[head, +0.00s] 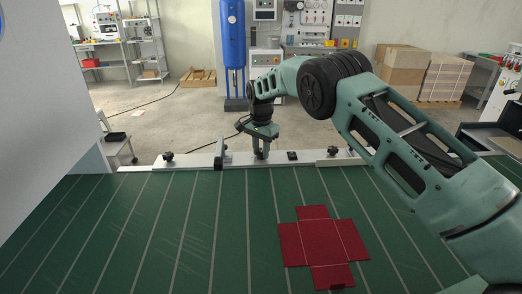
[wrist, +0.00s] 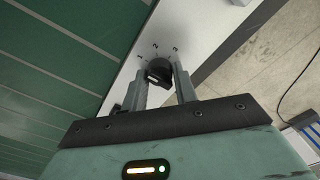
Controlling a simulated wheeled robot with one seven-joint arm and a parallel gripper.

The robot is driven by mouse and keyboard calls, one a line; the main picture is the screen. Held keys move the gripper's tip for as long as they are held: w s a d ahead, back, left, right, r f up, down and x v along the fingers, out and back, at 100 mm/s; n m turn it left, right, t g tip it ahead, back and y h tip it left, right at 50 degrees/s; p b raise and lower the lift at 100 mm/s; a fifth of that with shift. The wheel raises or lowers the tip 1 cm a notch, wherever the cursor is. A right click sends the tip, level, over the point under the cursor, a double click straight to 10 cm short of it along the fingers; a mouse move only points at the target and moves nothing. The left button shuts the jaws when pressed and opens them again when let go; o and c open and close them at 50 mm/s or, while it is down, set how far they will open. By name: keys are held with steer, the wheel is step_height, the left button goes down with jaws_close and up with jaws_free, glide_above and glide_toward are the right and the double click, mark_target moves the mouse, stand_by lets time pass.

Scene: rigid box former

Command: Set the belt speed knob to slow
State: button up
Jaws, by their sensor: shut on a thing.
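The belt speed knob (wrist: 159,68) is a small black dial on the pale rail (wrist: 196,32). The numbers 1, 2 and 3 are printed around its far side, with 1 at the left. A pale mark on the knob shows at its near left side; I cannot tell exactly which number it lines up with. My gripper (wrist: 160,78) is shut on the knob, with one finger on each side. In the head view my gripper (head: 262,152) points down at the rail, and the knob is mostly hidden there.
A red cross-shaped box blank (head: 322,243) lies flat on the green striped belt (head: 120,235). Black clamp knobs (head: 168,156) and a small black switch (head: 292,155) stand on the rail near my gripper. The left part of the belt is clear.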

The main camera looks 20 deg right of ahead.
mark_target(261, 149)
steer(key=shift+r, duration=0.1)
steer(key=o, duration=1)
steer(key=shift+c, duration=0.2)
step_height(261, 149, up, 17)
steer(key=b, duration=0.1)
steer(key=shift+r+b, duration=0.2)
steer(key=shift+b, duration=0.15)
